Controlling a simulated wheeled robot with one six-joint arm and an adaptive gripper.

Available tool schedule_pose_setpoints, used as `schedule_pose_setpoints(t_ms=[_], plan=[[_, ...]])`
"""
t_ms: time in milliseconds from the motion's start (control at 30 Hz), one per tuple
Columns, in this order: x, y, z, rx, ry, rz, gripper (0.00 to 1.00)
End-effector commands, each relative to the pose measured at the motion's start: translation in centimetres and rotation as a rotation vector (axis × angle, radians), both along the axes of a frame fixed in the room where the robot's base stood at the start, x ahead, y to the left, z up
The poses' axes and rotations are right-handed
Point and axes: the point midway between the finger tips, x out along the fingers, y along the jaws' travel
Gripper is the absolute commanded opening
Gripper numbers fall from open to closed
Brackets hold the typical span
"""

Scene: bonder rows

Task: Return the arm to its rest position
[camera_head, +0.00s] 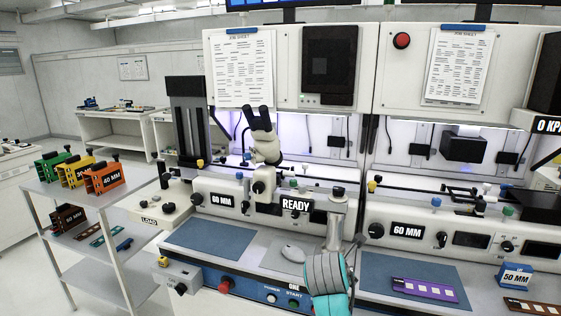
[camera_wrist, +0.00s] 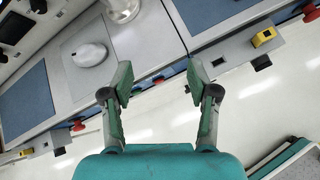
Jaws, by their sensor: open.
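My gripper (camera_wrist: 158,84) is open in the wrist view, with its two fingers spread wide and nothing between them. It hangs over the front edge of a bench, and pale floor shows beyond the fingers. In the head view my grey and teal arm (camera_head: 326,272) stands at the lower middle, in front of the bonder with the READY sign (camera_head: 296,204). The fingertips cannot be made out in the head view. A white mouse (camera_head: 293,252) lies on the bench to the left of my arm. The mouse also shows in the wrist view (camera_wrist: 89,53), left of the fingers.
A shelf cart (camera_head: 110,197) on the left bears green, yellow and orange magazines (camera_head: 104,178). A blue mat (camera_head: 210,240) lies bare on the bench. At right are a purple strip (camera_head: 424,289) and a blue 50 MM block (camera_head: 515,275). Microscope eyepieces (camera_head: 261,125) rise behind the bench.

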Motion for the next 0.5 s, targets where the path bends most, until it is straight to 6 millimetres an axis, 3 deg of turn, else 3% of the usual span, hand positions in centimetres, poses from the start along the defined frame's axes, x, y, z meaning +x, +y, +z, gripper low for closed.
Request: schedule_pose_setpoints(t_ms=[33, 200, 500], plan=[[-0.9, -0.3, -2.3, 0.029, -0.016, -0.016, 0.6], [-3.8, -0.9, -7.9, 0.157, -0.103, -0.08, 0.6], [-10.8, -1.6, -16.0, 0.416, -0.239, -0.195, 0.6]])
